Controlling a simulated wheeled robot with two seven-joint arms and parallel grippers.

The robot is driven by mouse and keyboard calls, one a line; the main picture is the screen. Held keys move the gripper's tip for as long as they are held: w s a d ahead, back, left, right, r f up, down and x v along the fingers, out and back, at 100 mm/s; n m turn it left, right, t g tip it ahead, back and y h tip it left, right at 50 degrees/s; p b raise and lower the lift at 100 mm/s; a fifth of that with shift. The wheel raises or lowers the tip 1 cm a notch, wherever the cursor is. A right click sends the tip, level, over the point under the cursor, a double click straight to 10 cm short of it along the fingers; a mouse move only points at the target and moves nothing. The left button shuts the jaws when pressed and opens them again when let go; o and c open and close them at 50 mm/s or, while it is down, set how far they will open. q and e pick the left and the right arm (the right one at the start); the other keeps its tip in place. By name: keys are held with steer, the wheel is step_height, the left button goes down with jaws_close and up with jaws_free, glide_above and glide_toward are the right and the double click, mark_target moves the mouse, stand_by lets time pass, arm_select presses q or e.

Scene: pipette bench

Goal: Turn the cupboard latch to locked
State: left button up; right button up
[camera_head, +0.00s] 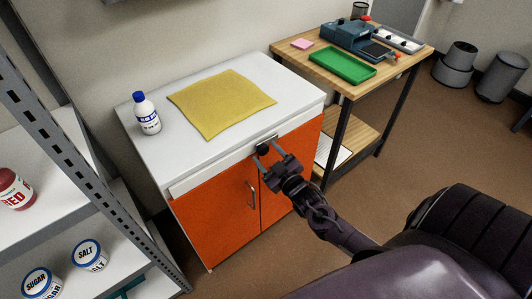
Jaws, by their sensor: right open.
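The cupboard (215,214) has orange doors and a white top. Its dark latch (263,150) sits on the white front rail, above where the doors meet. My right gripper (264,156) is open at the latch, with one finger on each side of it in the picture. I cannot tell whether the fingers touch it. The fingers partly hide the latch, so its turn position is unclear. A metal door handle (251,194) shows on the left door. My left gripper is not in view.
A yellow cloth (221,103) and a white bottle with a blue cap (147,114) are on the cupboard top. A wooden table (297,61) with a green tray (342,66) stands to the right. A metal shelf (100,181) with jars stands at the left.

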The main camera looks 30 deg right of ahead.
steer(key=shift+w, duration=0.55)
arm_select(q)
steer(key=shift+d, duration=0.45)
arm_select(e)
jaws_close()
